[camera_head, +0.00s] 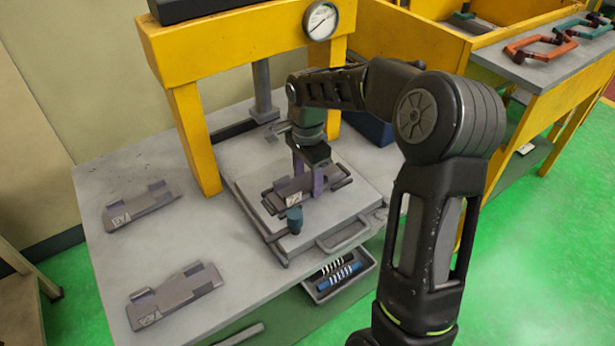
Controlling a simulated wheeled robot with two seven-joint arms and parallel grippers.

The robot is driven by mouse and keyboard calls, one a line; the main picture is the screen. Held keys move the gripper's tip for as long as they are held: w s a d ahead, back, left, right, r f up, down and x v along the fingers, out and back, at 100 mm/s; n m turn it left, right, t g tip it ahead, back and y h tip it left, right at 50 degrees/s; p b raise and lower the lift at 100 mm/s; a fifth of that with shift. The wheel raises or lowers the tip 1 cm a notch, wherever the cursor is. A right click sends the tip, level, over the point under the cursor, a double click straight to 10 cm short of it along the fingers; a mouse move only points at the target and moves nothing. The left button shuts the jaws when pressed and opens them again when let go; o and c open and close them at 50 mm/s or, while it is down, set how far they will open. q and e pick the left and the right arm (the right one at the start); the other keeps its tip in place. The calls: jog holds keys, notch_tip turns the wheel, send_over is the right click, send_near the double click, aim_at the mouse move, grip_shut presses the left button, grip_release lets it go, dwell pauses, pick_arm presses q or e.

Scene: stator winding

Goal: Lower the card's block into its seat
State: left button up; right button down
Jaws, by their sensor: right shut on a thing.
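My right gripper (309,180) points down between the yellow posts of the press, its purple fingers shut on a grey block (293,198) with a small white label. The block is over the grey sliding plate (340,212), close to dark loop-shaped parts at both its ends. I cannot tell whether it touches the seat, which the block and gripper hide. Two similar grey labelled blocks lie on the table at the left, one farther back (140,205) and one nearer (175,296). No separate card can be made out. My left gripper is out of view.
The yellow press frame (195,135) carries a round gauge (320,20). A teal knob (294,220) stands by the plate's front left. A grey tray (345,285) holds striped rolls below the front edge. Orange and teal clamps (541,47) lie on the right bench.

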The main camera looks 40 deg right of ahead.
aim_at(308, 182)
jog(key=shift+c, duration=0.2)
grip_release()
dwell(0.6)
jog(key=shift+r, duration=0.1)
notch_tip(308, 182, up, 6)
jog(key=p, duration=0.5)
jog(key=shift+r, duration=0.2)
notch_tip(308, 182, up, 2)
jog(key=shift+r+p, duration=0.25)
jog(key=shift+p, duration=0.55)
